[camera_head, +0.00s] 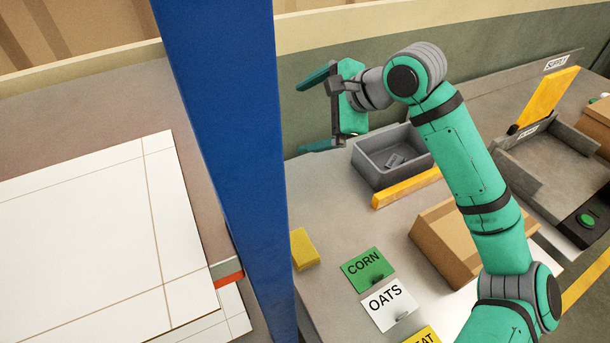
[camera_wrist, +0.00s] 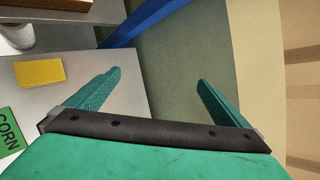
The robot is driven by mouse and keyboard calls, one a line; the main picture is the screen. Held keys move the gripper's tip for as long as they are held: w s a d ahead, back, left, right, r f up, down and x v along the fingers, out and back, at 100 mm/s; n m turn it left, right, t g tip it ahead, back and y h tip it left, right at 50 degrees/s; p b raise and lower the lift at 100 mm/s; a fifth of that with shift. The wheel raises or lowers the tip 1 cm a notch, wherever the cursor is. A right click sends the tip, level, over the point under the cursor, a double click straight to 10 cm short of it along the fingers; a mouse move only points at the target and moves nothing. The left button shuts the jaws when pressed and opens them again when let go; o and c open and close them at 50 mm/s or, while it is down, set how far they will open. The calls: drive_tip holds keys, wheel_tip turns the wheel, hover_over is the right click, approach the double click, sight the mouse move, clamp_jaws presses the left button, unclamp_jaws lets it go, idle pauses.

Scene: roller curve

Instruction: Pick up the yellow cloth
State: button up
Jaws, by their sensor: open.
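The yellow cloth (camera_head: 303,249) looks like a small flat yellow block lying on the grey table, just right of the blue post. It also shows in the wrist view (camera_wrist: 39,73) at the upper left, beside the green CORN card. My gripper (camera_head: 322,111) is open and empty, raised above the back of the table and away from the cloth. In the wrist view its two green fingers (camera_wrist: 150,90) are spread wide with nothing between them, and the cloth lies left of them.
A blue post (camera_head: 222,130) stands left of the cloth. A grey bin (camera_head: 372,171) with a yellow bar stands under my arm. The CORN card (camera_head: 367,269), OATS card (camera_head: 391,304) and a cardboard box (camera_head: 445,245) lie to the right. The table between bin and cloth is clear.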

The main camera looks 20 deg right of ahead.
drive_tip(key=s+a+f+n+g+h, duration=0.25)
drive_tip(key=s+a+f+g, duration=0.35)
drive_tip(key=f, duration=0.5)
drive_tip(key=g+h, duration=0.2)
drive_tip(key=h, duration=0.1)
hover_over(302, 246)
wheel_tip(302, 246, down, 10)
drive_tip(key=shift+s+a+r, duration=0.1)
drive_tip(key=shift+a+r, duration=0.05)
drive_tip(key=shift+r, duration=0.1)
drive_tip(key=shift+w+f, duration=0.2)
drive_tip(key=shift+f, duration=1.35)
drive_tip(key=shift+w+f, duration=0.15)
drive_tip(key=shift+f, duration=1.4)
drive_tip(key=shift+a, duration=0.15)
drive_tip(key=shift+s+d, duration=0.15)
drive_tip(key=shift+d, duration=0.15)
drive_tip(key=c, duration=1.1)
